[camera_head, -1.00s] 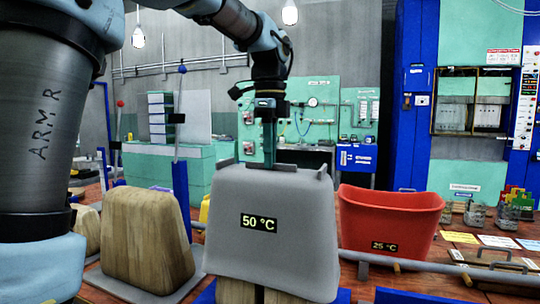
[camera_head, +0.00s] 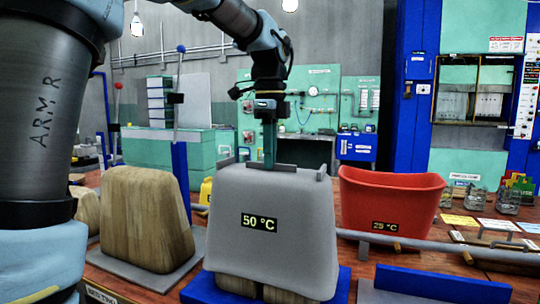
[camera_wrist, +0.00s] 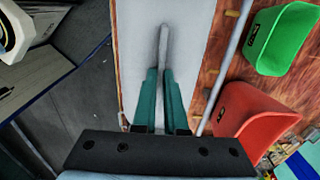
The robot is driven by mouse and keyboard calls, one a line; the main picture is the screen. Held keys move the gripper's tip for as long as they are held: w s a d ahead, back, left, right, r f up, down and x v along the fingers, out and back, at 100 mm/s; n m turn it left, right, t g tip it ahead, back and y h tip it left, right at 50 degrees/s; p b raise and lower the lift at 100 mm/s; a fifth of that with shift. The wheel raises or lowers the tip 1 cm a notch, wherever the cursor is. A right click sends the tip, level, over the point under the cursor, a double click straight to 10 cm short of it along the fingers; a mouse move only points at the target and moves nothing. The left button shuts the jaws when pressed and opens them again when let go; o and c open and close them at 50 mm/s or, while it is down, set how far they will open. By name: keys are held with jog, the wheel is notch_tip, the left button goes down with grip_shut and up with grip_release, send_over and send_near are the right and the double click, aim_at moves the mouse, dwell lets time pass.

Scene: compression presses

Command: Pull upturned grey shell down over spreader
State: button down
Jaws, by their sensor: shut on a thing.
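The grey shell (camera_head: 275,207), marked 50 °C, sits upside down over the wooden spreader (camera_head: 238,284). Only the lower ends of the spreader's two wooden parts show below the shell's rim, above a blue base (camera_head: 203,289). My gripper (camera_head: 269,163) points straight down at the shell's top, its green fingers shut on a raised ridge there. In the wrist view the fingers (camera_wrist: 159,88) close around the narrow grey ridge (camera_wrist: 163,45) on the pale shell top. The spreader's upper part is hidden inside the shell.
A red shell (camera_head: 390,208) marked 25 °C stands to the right, behind a grey rail (camera_head: 430,244). A bare wooden form (camera_head: 146,219) stands to the left on a grey plate. A green shell (camera_wrist: 287,38) shows in the wrist view.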

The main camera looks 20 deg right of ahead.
jog(key=shift+f+b, duration=0.3)
jog(key=shift+f, duration=0.25)
jog(key=c, duration=0.9)
grip_release()
notch_tip(320, 180, up, 11)
jog(key=shift+f, duration=0.1)
dwell(0.4)
